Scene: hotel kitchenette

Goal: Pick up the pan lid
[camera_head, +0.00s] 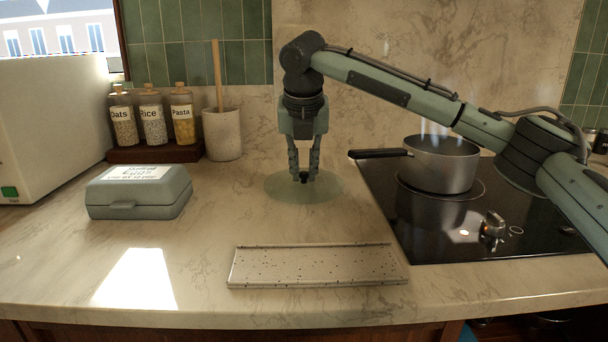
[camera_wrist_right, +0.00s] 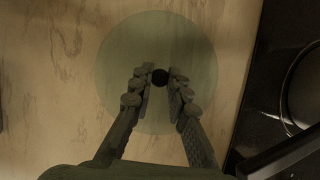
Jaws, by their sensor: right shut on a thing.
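The pan lid (camera_head: 276,188) is a round, see-through greenish disc with a dark knob. It is at the middle of the counter, left of the cooktop. It also shows in the right wrist view (camera_wrist_right: 115,62), with its black knob (camera_wrist_right: 160,77) between the fingertips. My right gripper (camera_head: 304,174) points straight down over the lid and is shut on the knob. Whether the lid touches the counter or is slightly raised, I cannot tell. My left gripper is not in view.
A steaming pot (camera_head: 441,165) with a dark handle stands on the black cooktop (camera_head: 420,235) at the right. A speckled tray (camera_head: 318,266) lies in front. A grey-green egg box (camera_head: 139,193), labelled jars (camera_head: 152,118) and a utensil crock (camera_head: 222,135) are at the left.

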